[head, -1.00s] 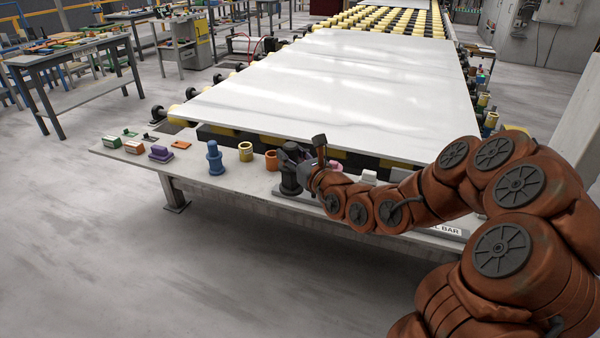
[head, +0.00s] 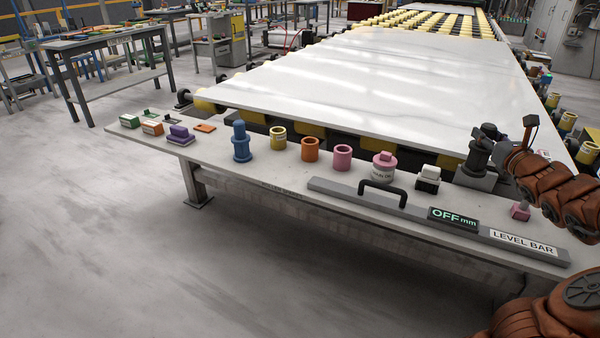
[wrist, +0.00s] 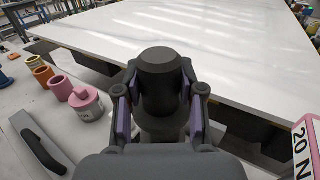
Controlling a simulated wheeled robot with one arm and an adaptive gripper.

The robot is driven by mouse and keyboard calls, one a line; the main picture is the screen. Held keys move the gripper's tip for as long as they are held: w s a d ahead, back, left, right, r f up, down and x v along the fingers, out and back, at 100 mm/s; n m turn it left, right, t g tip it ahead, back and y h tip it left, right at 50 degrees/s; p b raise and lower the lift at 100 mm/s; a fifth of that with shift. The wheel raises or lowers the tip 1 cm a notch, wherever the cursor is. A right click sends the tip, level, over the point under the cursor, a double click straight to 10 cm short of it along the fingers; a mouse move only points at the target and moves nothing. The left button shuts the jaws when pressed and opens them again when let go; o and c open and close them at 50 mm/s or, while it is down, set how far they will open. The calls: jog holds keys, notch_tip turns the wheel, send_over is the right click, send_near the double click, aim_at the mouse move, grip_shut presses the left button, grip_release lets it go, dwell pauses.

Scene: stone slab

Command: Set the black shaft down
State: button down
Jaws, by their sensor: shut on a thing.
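The black shaft (wrist: 158,80) stands upright between the two fingers of my gripper (wrist: 157,112) in the wrist view. My gripper is shut on it. In the head view the black shaft (head: 477,155) is at the right, above the back of the shelf by the slab's front edge. My gripper (head: 492,146) comes to it from the right. The shaft's lower end is partly hidden, and I cannot tell whether it touches the surface below.
A pink canister (head: 384,167) and a white-and-black block (head: 428,179) stand left of the shaft. A grey level bar (head: 470,228) lies in front. The white slab (head: 370,85) is behind. Coloured rings and a blue shaft (head: 241,142) stand further left.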

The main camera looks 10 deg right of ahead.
aim_at(483, 169)
jog(key=shift+s+d+f, duration=0.15)
jog(key=shift+d, duration=0.4)
jog(key=shift+s+d+f, duration=0.1)
jog(key=shift+s+d, duration=0.05)
jog(key=shift+d, duration=0.4)
jog(key=shift+f+b, duration=0.9)
jog(key=shift+f, duration=4.15)
jog(key=shift+f, duration=0.15)
jog(key=c, duration=0.7)
grip_release()
jog(key=shift+r, duration=0.2)
jog(key=s, duration=0.4)
jog(key=s+a, duration=0.1)
jog(key=s, duration=0.7)
jog(key=shift+a, duration=0.35)
